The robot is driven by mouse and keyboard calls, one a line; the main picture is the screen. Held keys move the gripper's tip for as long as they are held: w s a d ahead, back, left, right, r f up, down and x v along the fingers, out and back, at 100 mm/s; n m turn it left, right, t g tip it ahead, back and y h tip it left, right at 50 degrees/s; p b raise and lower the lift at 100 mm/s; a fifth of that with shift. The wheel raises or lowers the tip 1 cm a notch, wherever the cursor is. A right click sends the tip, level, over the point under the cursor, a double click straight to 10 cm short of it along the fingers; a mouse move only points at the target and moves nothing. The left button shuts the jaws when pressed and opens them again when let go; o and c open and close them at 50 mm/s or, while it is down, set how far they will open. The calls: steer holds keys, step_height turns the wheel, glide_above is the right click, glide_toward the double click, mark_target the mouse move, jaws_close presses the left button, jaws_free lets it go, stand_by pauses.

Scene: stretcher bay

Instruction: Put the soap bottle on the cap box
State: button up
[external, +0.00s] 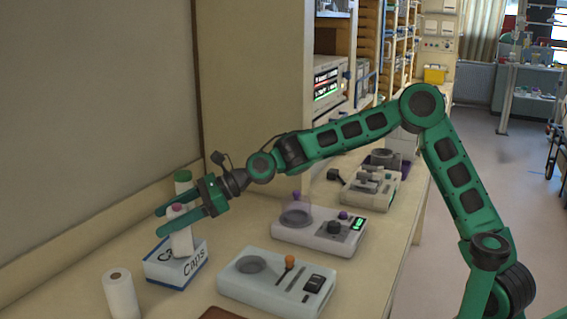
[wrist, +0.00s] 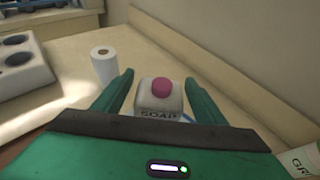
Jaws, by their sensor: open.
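The white soap bottle (external: 182,241) with a pink cap is upright and appears to rest on the cap box (external: 160,272), a white and blue box marked "Caps". The base contact is hard to see. My gripper (external: 158,221) is open, with one finger on each side of the bottle. In the wrist view the soap bottle (wrist: 158,100) stands between the two fingers (wrist: 159,78), with visible gaps beside it. Only a bit of the cap box's blue edge (wrist: 187,118) shows there.
A green-capped bottle (external: 183,177) stands behind my gripper, close to the wall. A white paper roll (external: 121,295) stands left of the box. A grey device (external: 265,283) with an orange knob lies to the right, with another device (external: 312,238) behind it.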

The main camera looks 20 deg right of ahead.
steer(key=v, duration=1)
steer(key=shift+d+r, duration=0.2)
steer(key=shift+d, duration=0.15)
